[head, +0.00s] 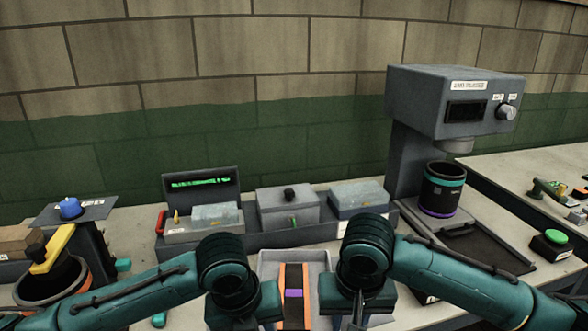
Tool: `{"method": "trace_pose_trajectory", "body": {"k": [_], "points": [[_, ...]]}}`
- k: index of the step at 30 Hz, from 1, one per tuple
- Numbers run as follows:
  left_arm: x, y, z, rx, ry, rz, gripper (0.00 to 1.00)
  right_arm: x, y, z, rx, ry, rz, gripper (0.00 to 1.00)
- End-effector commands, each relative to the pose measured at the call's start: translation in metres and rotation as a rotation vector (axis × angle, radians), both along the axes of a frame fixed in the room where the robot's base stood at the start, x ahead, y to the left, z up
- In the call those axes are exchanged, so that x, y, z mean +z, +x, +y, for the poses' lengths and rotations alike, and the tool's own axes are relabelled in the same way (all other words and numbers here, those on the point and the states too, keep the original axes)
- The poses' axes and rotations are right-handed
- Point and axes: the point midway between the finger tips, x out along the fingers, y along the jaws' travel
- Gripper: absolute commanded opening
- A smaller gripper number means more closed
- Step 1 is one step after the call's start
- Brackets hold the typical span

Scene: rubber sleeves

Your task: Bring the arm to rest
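My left arm comes in from the lower left, and its gripper (243,304) points down at the bottom edge, left of a grey tray. My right arm comes in from the lower right, and its gripper (357,302) points down just right of that tray. The two grippers are apart, one on each side of the tray. The fingertips of both are hidden or cut off by the frame's bottom edge, so I cannot tell their opening or whether they hold anything.
The grey tray (318,262) has an orange and dark strip (293,278) with a purple patch. Behind stand several grey boxes (287,209). A machine (450,95) with a dark cylinder (441,190) stands right, a green button (552,240) beyond. A yellow-handled container (50,280) is left.

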Motion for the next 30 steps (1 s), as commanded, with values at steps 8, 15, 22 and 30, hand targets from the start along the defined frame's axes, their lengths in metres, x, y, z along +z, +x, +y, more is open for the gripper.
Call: {"method": "trace_pose_trajectory", "body": {"k": [8, 15, 22, 30], "points": [[-0.037, -0.015, -0.054, 0.398, -0.39, 0.073, 0.27, 0.0, 0.0, 0.0, -0.001, 0.0, 0.0, 0.27], [-0.068, -0.023, -0.073, 0.977, -0.809, 0.224, 0.27, 0.0, 0.0, 0.0, -0.001, 0.0, 0.0, 0.27], [-0.109, -0.039, -0.034, 1.563, -1.13, 0.347, 0.27, 0.0, 0.0, 0.0, -0.001, 0.0, 0.0, 0.27], [-0.149, -0.078, 0.03, 2.013, -1.345, 0.367, 0.27, 0.0, 0.0, 0.0, -0.001, 0.0, 0.0, 0.27]]}}
